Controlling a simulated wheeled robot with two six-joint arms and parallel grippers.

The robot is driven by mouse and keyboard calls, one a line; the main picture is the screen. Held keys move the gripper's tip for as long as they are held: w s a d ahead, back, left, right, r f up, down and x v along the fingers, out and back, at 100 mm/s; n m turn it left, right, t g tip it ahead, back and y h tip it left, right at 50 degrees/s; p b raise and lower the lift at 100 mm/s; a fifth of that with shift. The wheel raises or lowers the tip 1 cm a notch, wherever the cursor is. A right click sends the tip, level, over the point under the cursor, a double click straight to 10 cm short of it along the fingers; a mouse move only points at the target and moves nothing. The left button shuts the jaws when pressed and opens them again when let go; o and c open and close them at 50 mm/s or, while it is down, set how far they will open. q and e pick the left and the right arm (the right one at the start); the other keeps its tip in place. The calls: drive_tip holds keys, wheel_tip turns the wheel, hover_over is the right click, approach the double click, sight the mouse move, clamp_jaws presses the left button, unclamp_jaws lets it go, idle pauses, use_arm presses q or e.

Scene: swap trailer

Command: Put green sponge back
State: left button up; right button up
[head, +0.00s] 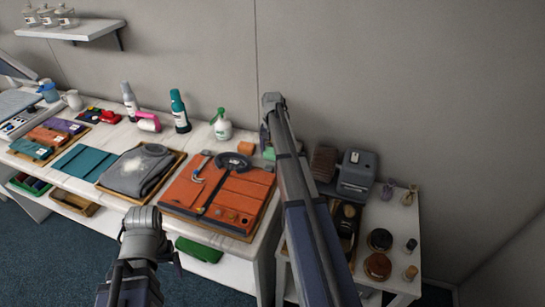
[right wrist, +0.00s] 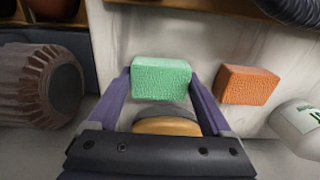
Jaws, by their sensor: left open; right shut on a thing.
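The green sponge (right wrist: 160,78) is a textured block between the two purple fingers of my right gripper (right wrist: 160,92), which is shut on it. In the head view the sponge (head: 269,154) shows at the table's back right corner, partly hidden by my right arm. The pale table surface lies behind it; I cannot tell whether the sponge touches it. An orange sponge (right wrist: 247,84) sits just right of it in the wrist view, and left of it in the head view (head: 246,148). My left gripper (head: 140,220) is open and empty in front of the table.
A white spray bottle (head: 221,125) stands near the orange sponge. A lower side table (head: 398,285) at the right holds a grey machine (head: 356,173), a ribbed brown thing (right wrist: 38,85) and jars.

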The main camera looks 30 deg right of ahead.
sight(272, 151)
drive_tip(key=shift+f, duration=0.15)
drive_tip(key=o, duration=1)
wheel_tip(272, 151, up, 12)
drive_tip(key=p, duration=1.2)
drive_tip(key=shift+r, duration=0.2)
drive_tip(key=shift+f, duration=0.1)
wheel_tip(272, 151, down, 12)
drive_tip(key=b, duration=1.2)
